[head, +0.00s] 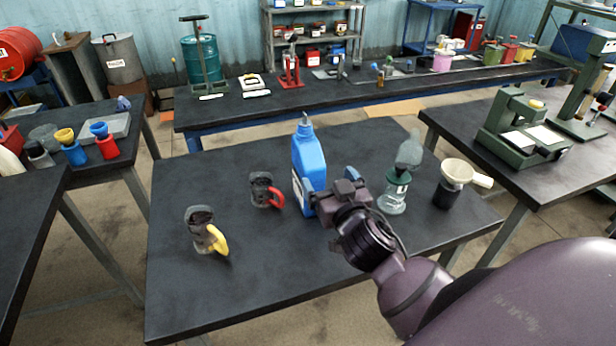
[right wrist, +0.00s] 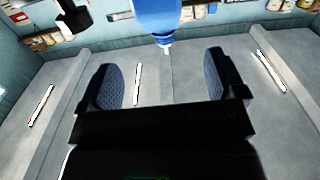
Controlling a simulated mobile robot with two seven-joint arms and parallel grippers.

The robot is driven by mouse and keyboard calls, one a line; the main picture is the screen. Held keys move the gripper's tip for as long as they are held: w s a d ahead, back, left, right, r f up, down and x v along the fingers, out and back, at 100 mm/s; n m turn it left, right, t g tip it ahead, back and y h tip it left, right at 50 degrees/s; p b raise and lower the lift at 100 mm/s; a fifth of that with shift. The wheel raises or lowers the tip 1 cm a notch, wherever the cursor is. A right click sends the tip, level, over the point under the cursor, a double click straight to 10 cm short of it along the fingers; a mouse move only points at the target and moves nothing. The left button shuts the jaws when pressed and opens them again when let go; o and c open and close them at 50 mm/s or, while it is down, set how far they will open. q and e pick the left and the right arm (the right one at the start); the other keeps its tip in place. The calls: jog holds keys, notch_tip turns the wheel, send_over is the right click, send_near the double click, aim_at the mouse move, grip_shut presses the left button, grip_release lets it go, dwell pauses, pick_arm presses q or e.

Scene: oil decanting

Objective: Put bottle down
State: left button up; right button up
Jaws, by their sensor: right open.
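The blue bottle (head: 309,158) stands upright on the dark table (head: 260,285) in the head view, with a grey spout on top. My right gripper (head: 329,184) is at its lower right side, with the jaws open. One finger overlaps the bottle's lower part in the picture. In the right wrist view the bottle (right wrist: 157,18) shows at the top centre, beyond the open fingers (right wrist: 165,80), its spout pointing down in that picture. No contact with the fingers can be made out. My left gripper is not in view.
Two dark mugs stand left of the bottle, one with a red handle (head: 275,197), one with a yellow handle (head: 217,240). The table's front left is clear.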

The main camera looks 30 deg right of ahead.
aim_at(313, 158)
jog(key=shift+p+x, duration=0.45)
jog(key=shift+x, duration=2.65)
jog(key=shift+f+p+x, duration=0.15)
jog(key=shift+p+x, duration=0.05)
jog(key=shift+x, duration=0.95)
jog(key=shift+f+p+x, duration=0.1)
jog(key=shift+p+x, duration=0.1)
jog(key=shift+x, duration=0.95)
grip_shut()
jog(key=shift+r, duration=0.15)
